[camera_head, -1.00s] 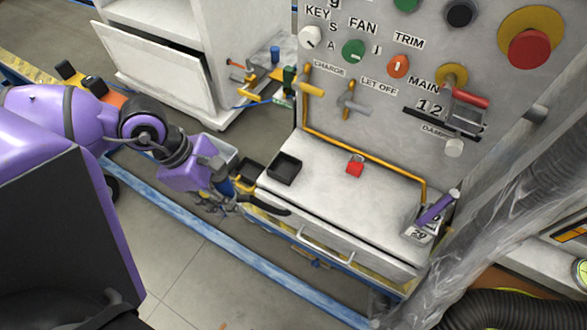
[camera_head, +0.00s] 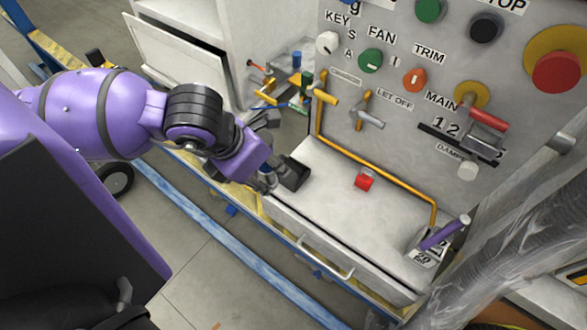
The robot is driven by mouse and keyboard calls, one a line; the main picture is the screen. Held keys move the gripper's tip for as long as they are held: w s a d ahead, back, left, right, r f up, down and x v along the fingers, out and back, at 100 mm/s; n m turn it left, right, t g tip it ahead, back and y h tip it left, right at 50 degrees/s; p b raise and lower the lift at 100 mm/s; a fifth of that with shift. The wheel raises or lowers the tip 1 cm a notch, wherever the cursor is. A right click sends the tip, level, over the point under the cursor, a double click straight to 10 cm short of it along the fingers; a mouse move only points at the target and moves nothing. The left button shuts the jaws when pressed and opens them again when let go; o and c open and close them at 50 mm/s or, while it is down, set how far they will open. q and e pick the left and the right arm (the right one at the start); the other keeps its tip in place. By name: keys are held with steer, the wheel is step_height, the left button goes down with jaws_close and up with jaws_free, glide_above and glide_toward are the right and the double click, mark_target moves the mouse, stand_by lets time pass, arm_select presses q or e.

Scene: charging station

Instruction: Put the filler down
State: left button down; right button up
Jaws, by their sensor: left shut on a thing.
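My left gripper (camera_head: 266,178) is at the left end of the white counter, low against the black open box there. It is shut on the filler (camera_head: 264,168), of which only a small blue part shows at the fingers. The rest of the filler is hidden by the hand or blends with the dark box. The black box (camera_head: 294,173) sits on the counter's left end. I cannot tell whether the filler touches the box or the counter. My right gripper is not in view.
The control panel (camera_head: 400,110) rises behind. Blue and yellow valves (camera_head: 297,85) stand behind the hand.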

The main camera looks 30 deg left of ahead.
arm_select(q)
steer(key=w+f+b, duration=0.2)
steer(key=shift+w, duration=0.4)
steer(key=w+f, duration=0.2)
steer(key=w, duration=0.1)
steer(key=w+f, duration=0.3)
steer(key=w, duration=0.1)
steer(key=w+f, duration=0.2)
steer(key=w, duration=0.1)
steer(key=shift+w+a+f, duration=0.15)
steer(key=shift+a+f, duration=0.15)
steer(key=shift+f, duration=1.6)
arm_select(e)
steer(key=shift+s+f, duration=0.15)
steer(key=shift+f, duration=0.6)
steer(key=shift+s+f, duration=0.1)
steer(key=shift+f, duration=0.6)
arm_select(q)
steer(key=shift+f, duration=0.2)
steer(key=c, duration=1.6)
jaws_free()
